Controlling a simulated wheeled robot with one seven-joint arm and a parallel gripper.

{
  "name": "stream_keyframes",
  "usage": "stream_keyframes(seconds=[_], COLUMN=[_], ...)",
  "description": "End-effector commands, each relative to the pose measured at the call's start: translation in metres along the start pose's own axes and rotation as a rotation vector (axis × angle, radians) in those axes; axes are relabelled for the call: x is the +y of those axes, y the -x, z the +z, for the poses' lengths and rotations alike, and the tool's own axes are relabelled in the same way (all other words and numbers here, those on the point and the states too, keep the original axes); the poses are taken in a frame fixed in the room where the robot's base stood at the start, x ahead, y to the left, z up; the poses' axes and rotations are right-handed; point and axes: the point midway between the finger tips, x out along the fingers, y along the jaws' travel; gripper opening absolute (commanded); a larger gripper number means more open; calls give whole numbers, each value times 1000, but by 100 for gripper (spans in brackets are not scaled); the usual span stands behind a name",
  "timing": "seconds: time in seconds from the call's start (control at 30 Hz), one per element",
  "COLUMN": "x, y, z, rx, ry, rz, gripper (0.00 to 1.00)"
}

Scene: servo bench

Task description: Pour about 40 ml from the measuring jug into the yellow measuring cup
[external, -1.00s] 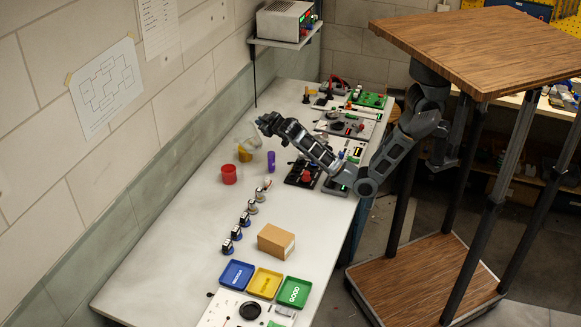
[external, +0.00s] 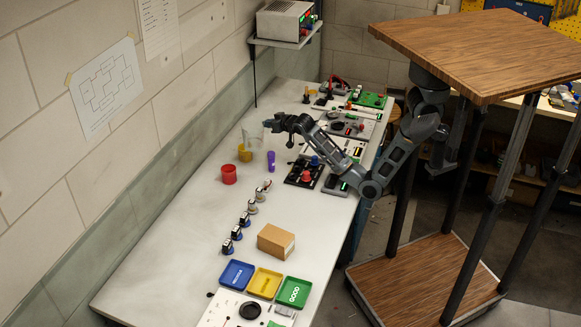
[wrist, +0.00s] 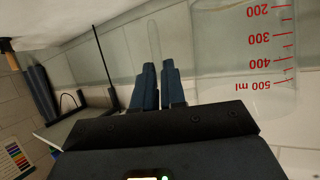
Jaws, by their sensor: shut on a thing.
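The clear measuring jug (external: 253,136) is held above the bench, about upright, just behind and above the yellow measuring cup (external: 245,154). The yellow cup stands on the bench; its contents are too small to make out. My gripper (external: 269,124) is to the right of the jug. In the wrist view my gripper (wrist: 158,86) has its fingers close together on a thin clear strip, which looks like the jug's handle. The jug wall (wrist: 245,50) with red marks from 200 to 500 ml fills the upper right there, upside down. I cannot make out the liquid level.
A red cup (external: 229,175) stands in front of the yellow cup, and a purple cylinder (external: 271,161) to its right. Small devices (external: 246,219) line the bench nearer the camera, beside a cardboard box (external: 276,241). The left part of the bench is clear.

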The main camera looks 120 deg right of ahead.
Motion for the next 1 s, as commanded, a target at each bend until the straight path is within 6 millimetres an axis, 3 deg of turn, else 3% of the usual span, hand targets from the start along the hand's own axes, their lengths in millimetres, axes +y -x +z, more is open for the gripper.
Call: stream_keyframes(seconds=[0.23,0.53,0.87,1.0], x=[-1,-3,29,52], y=[4,20,1,-10], z=[-11,-49,-59,-66], rx=[4,4,-1,-1], ry=[-2,-2,8,11], rz=[0,-1,2,3], gripper=[0,0,0,0])
